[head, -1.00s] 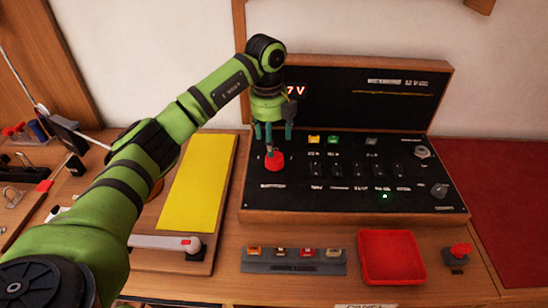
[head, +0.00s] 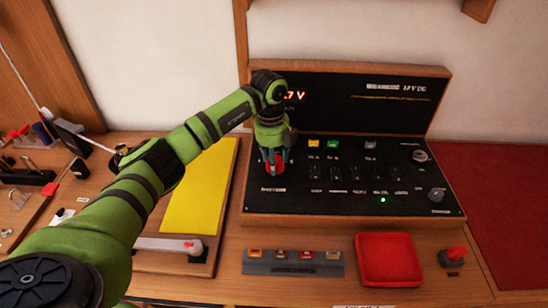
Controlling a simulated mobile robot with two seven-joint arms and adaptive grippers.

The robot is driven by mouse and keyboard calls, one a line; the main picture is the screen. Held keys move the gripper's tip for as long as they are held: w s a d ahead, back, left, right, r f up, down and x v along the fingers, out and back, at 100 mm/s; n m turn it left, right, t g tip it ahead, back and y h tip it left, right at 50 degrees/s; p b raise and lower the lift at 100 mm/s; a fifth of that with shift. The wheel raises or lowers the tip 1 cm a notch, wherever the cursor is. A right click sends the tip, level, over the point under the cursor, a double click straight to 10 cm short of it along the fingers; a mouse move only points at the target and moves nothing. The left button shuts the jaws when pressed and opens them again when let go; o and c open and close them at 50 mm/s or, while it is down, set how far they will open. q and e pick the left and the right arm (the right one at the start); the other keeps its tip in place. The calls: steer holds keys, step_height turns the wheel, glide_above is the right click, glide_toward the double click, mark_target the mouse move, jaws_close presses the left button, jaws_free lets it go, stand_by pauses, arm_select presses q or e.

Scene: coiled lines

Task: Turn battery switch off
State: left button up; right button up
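The battery switch is a red knob (head: 274,167) at the left of the black control panel (head: 330,205). My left gripper (head: 274,163) has come down over the knob from above, with its teal fingers on either side of it. The knob is partly hidden by the fingers, and I cannot tell whether they press on it. A green light (head: 383,200) glows low on the panel. My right gripper is out of view.
Small rocker switches and lit yellow and green buttons (head: 332,144) lie right of the knob. In front of the panel are a grey fuse strip (head: 293,270), a red tray (head: 389,282) and a red button box (head: 454,256). A yellow chart (head: 203,195) lies left.

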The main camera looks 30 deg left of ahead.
arm_select(q)
steer(key=shift+w+a+m, duration=0.1)
steer(key=shift+a+m, duration=0.1)
steer(key=shift+m, duration=0.1)
steer(key=shift+m+b, duration=0.45)
steer(key=shift+m, duration=0.15)
steer(key=m+b, duration=0.1)
steer(key=m, duration=0.3)
steer(key=shift+w+r+b, duration=0.1)
steer(key=shift+w+b, duration=0.05)
steer(key=shift+b, duration=0.2)
steer(key=m, duration=0.3)
steer(key=m+b, duration=0.1)
steer(key=m, duration=0.1)
steer(key=shift+w+d+r+m, duration=0.1)
steer(key=shift+r+m, duration=0.05)
steer(key=shift+m, duration=0.25)
steer(key=o, duration=1.1)
steer(key=shift+o, duration=0.2)
steer(key=shift+w+d+f, duration=0.1)
steer(key=shift+f, duration=0.15)
